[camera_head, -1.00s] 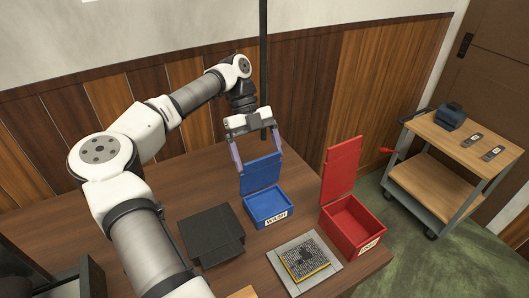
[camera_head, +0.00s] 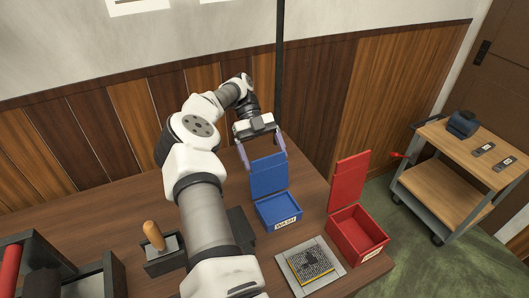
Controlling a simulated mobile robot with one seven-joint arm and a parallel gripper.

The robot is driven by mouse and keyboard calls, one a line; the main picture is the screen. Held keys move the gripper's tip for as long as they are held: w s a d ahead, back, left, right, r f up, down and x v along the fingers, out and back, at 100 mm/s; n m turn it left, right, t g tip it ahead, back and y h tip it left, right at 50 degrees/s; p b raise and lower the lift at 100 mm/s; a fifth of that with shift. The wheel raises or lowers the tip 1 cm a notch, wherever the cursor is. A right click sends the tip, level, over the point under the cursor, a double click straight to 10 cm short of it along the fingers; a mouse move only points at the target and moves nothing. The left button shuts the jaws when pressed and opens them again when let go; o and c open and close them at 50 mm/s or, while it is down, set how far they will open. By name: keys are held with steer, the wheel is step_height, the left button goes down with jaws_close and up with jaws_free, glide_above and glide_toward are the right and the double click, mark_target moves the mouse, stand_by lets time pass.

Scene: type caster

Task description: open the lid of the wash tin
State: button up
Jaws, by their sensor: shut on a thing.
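The wash tin (camera_head: 279,209) is a blue box with a pale label on its front, standing on the table. Its blue lid (camera_head: 268,178) stands raised, hinged up at the back of the box. My gripper (camera_head: 265,157) reaches down from behind and above, with one purple finger at each side of the lid's upper edge. It is shut on the lid across its width. The inside of the tin is partly in view and looks empty.
A red tin (camera_head: 357,232) with its lid up stands to the right. A grey tray (camera_head: 292,276) with a type block lies in front. A wooden-handled tool (camera_head: 154,236) stands at left. My arm hides much of a dark tray (camera_head: 240,229).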

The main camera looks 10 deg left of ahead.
steer(key=shift+s+f, duration=0.15)
steer(key=shift+f, duration=0.25)
steer(key=o, duration=1.1)
steer(key=shift+r, duration=0.2)
steer(key=shift+b, duration=0.3)
